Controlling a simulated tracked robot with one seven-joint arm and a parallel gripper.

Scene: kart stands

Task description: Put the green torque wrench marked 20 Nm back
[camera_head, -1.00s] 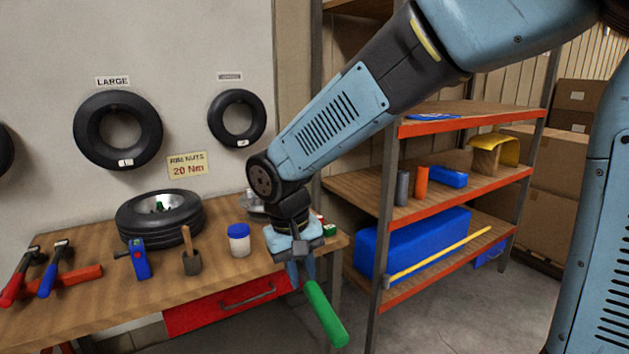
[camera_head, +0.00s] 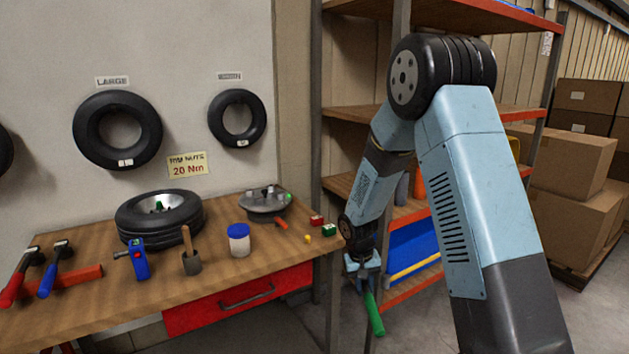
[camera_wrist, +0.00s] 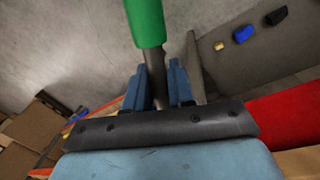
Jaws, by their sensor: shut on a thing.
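The green torque wrench (camera_head: 373,314) hangs below my gripper (camera_head: 364,284), its green handle pointing down and slightly right. My gripper is shut on the wrench's dark shaft, off the right end of the workbench and in front of the shelf rack. In the wrist view the green handle (camera_wrist: 146,22) fills the top middle, and the dark shaft runs down between the two blue fingers of my gripper (camera_wrist: 160,85). The 20 Nm marking on the wrench cannot be read. A sign on the wall (camera_head: 187,165) reads "20 Nm".
The workbench (camera_head: 90,305) holds a tyre (camera_head: 160,217), hammers, a blue tool (camera_head: 139,262), a mallet (camera_head: 190,259), a white jar (camera_head: 239,241) and a round metal part (camera_head: 264,205). The shelf rack (camera_head: 410,292) stands behind my arm. Cardboard boxes (camera_head: 570,195) stand at the right.

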